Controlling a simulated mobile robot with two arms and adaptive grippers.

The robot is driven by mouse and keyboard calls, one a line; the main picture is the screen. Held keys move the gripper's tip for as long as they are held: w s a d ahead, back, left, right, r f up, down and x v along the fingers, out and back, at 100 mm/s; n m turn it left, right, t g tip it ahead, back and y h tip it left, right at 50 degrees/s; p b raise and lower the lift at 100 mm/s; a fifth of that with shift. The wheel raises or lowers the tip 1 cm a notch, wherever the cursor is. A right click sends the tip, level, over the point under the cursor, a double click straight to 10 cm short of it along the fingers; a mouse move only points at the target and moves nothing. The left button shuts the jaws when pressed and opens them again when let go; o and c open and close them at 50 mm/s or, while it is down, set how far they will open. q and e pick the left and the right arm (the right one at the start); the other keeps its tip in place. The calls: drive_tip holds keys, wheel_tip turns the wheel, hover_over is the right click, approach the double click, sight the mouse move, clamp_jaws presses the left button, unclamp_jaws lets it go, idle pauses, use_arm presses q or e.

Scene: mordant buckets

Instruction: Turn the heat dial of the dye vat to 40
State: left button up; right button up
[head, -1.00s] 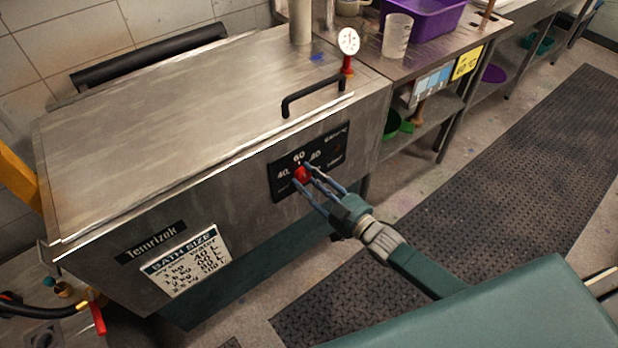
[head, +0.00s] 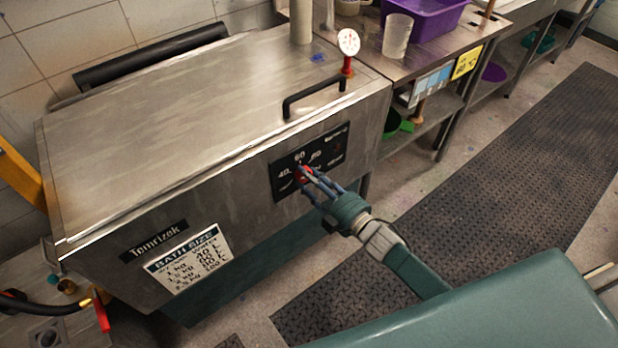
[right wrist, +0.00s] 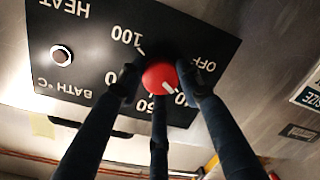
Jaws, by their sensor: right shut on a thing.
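The dye vat (head: 160,110) is a large steel box with a closed lid. Its black heat panel (head: 337,145) is on the front. My right gripper (head: 307,177) is shut on the red heat dial (right wrist: 158,76), its three fingers around the dial's rim. In the right wrist view the panel is upside down. The dial's white pointer mark (right wrist: 168,87) slants to the lower right, between 60 and 40 and towards 40. A finger partly covers the 40, so the exact alignment cannot be told. My left gripper is out of view.
A lid handle (head: 314,97) and a round gauge (head: 348,42) are above the panel. A bench with a purple tub (head: 425,17) and a plastic beaker (head: 397,36) adjoins the vat on the right. A dark floor mat (head: 500,170) is clear.

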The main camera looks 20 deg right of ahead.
drive_tip(key=shift+s+d+f, duration=0.1)
drive_tip(key=shift+d+f, duration=0.05)
drive_tip(key=shift+f, duration=0.25)
drive_tip(key=o, duration=1.1)
drive_tip(key=shift+o, duration=0.2)
drive_tip(key=shift+r, duration=0.15)
drive_tip(key=v, duration=1.1)
drive_tip(key=shift+s+d, duration=0.3)
drive_tip(key=shift+s, duration=0.05)
